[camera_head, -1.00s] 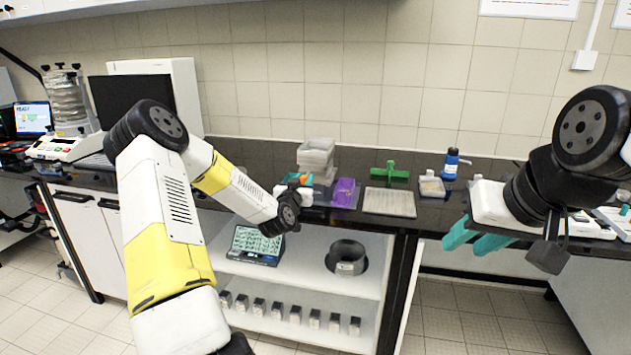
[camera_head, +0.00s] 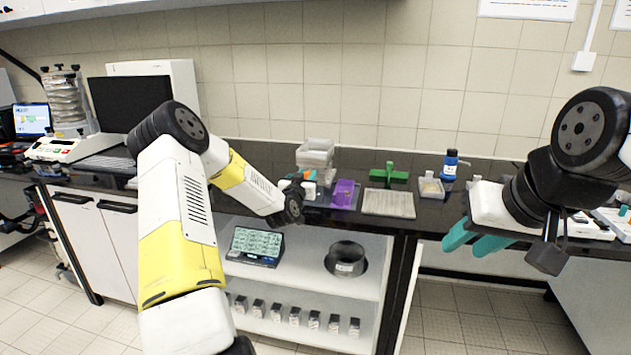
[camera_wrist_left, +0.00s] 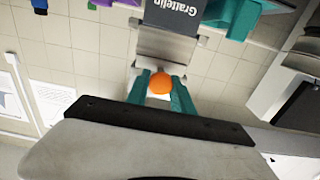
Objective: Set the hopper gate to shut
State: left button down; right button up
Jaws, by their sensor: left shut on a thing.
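My left gripper (camera_wrist_left: 160,88) has its teal fingers on both sides of an orange round knob (camera_wrist_left: 160,82) in the left wrist view and is shut on it. The knob sits in front of a pale grey part below a dark grey lettered plate (camera_wrist_left: 170,14). The gate's position cannot be made out. My right gripper (camera_head: 476,240) has teal fingers apart, empty, in front of the bench at right.
A purple block (camera_head: 344,193), a pale tray (camera_head: 388,203), a green stand (camera_head: 389,173) and a blue bottle (camera_head: 450,165) stand to the right on the black bench. A shelf below holds a dark ring (camera_head: 346,262) and a case (camera_head: 256,246).

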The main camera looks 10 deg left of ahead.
pick_arm(q)
jog(key=shift+w+r, duration=0.1)
jog(key=shift+w, duration=0.25)
jog(key=c, duration=1.1)
grip_release()
jog(key=shift+w, duration=0.15)
jog(key=s, duration=0.8)
jog(key=shift+a, duration=0.1)
